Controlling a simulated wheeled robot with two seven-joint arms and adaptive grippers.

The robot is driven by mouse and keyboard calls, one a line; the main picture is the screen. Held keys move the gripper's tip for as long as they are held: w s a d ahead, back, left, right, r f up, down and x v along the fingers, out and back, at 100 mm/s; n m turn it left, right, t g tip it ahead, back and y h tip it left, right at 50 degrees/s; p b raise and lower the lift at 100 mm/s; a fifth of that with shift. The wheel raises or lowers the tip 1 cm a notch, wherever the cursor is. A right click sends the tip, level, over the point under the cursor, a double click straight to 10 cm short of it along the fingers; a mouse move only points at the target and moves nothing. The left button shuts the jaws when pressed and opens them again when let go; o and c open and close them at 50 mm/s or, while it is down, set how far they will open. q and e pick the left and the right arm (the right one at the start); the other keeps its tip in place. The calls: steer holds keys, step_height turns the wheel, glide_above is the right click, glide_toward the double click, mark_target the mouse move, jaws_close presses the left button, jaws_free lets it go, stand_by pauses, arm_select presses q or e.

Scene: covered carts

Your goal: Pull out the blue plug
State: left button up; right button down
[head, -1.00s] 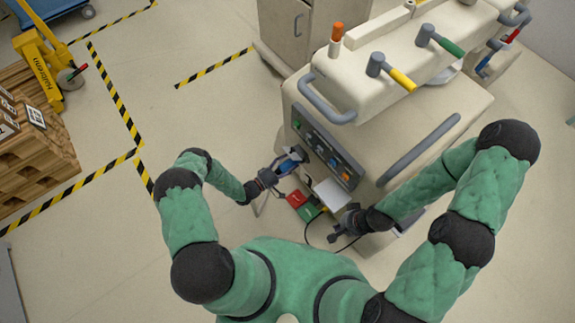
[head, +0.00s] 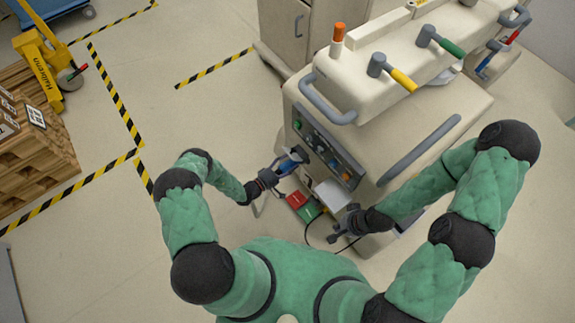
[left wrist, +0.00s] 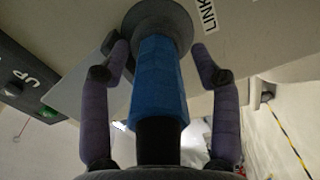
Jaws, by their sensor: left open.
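The blue plug (left wrist: 160,80) sits against a round dark socket collar (left wrist: 158,22) on the cart's beige face in the left wrist view. My left gripper (left wrist: 163,60) is open, with one finger on each side of the plug and visible gaps between. In the head view my left gripper (head: 281,172) is at the plug (head: 291,162), at the left end of the cart's front panel. My right gripper (head: 340,232) is low by the cart's front, away from the plug; its jaws are too small to judge.
The cart (head: 420,130) has a dark control panel (head: 325,150) and grey handles. A red box (head: 296,200) and a green box (head: 309,212) sit below the panel near a white plate (head: 333,194).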

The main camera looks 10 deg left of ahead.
mark_target(280, 171)
arm_select(q)
steer(key=shift+w+d+r+m, duration=0.1)
steer(key=shift+w+r+m, duration=0.2)
steer(key=shift+w+r, duration=0.25)
steer(key=shift+w, duration=0.1)
jaws_close()
steer(key=shift+s+a+f, duration=0.2)
steer(key=shift+s+a, duration=0.15)
steer(key=shift+s, duration=0.25)
steer(key=shift+p+v, duration=0.35)
steer(key=shift+v, duration=1)
steer(key=shift+s+a+f, duration=0.1)
steer(key=shift+s+a, duration=0.05)
steer(key=shift+s, duration=0.3)
steer(key=shift+s+a+f, duration=0.1)
steer(key=shift+s+a, duration=0.1)
steer(key=shift+s, duration=0.2)
